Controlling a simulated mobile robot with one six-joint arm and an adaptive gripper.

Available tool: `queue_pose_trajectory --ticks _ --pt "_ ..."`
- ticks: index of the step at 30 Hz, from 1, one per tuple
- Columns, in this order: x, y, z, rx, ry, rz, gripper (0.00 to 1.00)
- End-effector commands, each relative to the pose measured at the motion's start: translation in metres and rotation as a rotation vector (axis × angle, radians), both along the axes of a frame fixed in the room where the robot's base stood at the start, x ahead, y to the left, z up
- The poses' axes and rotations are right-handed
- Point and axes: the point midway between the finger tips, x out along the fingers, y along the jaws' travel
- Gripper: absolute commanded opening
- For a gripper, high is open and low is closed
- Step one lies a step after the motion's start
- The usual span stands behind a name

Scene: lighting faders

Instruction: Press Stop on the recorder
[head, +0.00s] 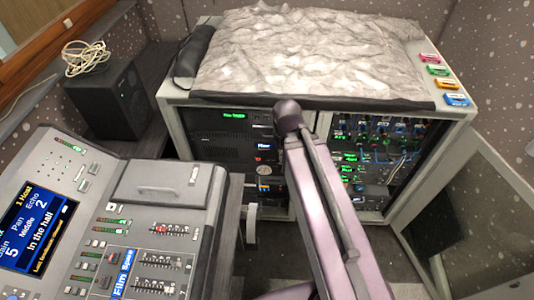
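Part of my arm, with pale purple links and a dark joint, rises from the bottom middle and reaches in front of the rack in the head view. My gripper is not visible; I cannot tell its state. Black rack units fill the left bay of the cabinet. One unit has a green display (233,115). Below it, a small lit blue-white display (264,146) shows text too small to read surely. I cannot tell which unit is the recorder. No Stop button can be made out, and my arm hides part of the rack.
A mixing console (115,255) with faders and a blue screen fills the lower left. A black speaker (110,98) with a cable on top stands behind it. The cabinet's right bay (375,150) holds cabled gear. A glass door (470,215) stands open at right. Crumpled grey sheeting (310,50) covers the cabinet top.

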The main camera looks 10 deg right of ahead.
Motion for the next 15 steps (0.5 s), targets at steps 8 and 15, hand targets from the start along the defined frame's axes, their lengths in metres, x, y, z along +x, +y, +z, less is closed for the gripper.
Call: queue_pose_trajectory --ticks 8,15 --pt "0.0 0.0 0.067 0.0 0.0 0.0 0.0" --pt "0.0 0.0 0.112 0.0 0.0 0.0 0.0"
